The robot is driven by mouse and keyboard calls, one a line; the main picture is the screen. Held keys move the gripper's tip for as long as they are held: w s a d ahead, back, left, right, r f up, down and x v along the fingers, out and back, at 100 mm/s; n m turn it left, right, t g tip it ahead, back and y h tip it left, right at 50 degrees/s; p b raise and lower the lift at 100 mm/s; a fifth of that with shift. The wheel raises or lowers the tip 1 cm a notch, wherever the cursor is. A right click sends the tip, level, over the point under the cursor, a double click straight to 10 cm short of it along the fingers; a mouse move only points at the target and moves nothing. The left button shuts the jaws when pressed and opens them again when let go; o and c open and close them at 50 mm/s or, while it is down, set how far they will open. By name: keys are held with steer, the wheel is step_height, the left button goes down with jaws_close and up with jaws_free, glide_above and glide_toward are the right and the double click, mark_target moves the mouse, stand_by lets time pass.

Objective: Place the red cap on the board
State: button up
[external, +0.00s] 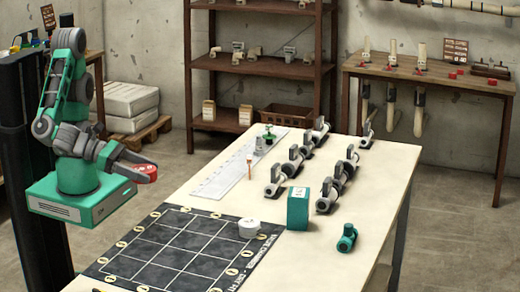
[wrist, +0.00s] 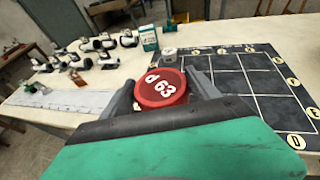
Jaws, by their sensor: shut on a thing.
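The red cap (wrist: 161,88), a round disc marked "d 63", is held between the two fingers of my gripper (wrist: 160,92). In the external view the red cap (external: 146,169) shows at the tip of my gripper (external: 143,170), at the table's left edge and above it. The board (external: 180,252) is a dark mat with a white grid and round pale markers along its border, lying on the table's near end. In the wrist view the board (wrist: 262,86) lies to the right of the cap. The cap is apart from the board.
A light grey cap (external: 249,229) sits at the board's far right corner. A teal box (external: 298,208), a green fitting (external: 347,238) and several grey valves (external: 276,180) stand on the table (external: 388,180). A white ruled strip (external: 240,165) lies along the left edge.

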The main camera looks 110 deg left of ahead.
steer(key=shift+w+d+f+m+h, duration=0.1)
steer(key=shift+w+d+m+h, duration=0.35)
steer(key=shift+w+d, duration=0.4)
steer(key=w+d+f+b, duration=0.2)
steer(key=w+f, duration=0.1)
steer(key=w, duration=0.3)
steer(key=b, duration=0.2)
glide_above(183, 241)
steer(key=f, duration=0.5)
steer(key=shift+s+f, duration=0.3)
steer(key=shift+f, duration=0.1)
steer(key=shift+w+f, duration=0.2)
steer(key=shift+f, duration=0.1)
step_height(183, 241, down, 3)
steer(key=shift+w+d+f+t+b, duration=0.1)
steer(key=shift+w+f+t+b, duration=0.05)
steer(key=shift+t+b, duration=0.2)
steer(key=o, duration=1.4)
steer(key=shift+c, duration=0.2)
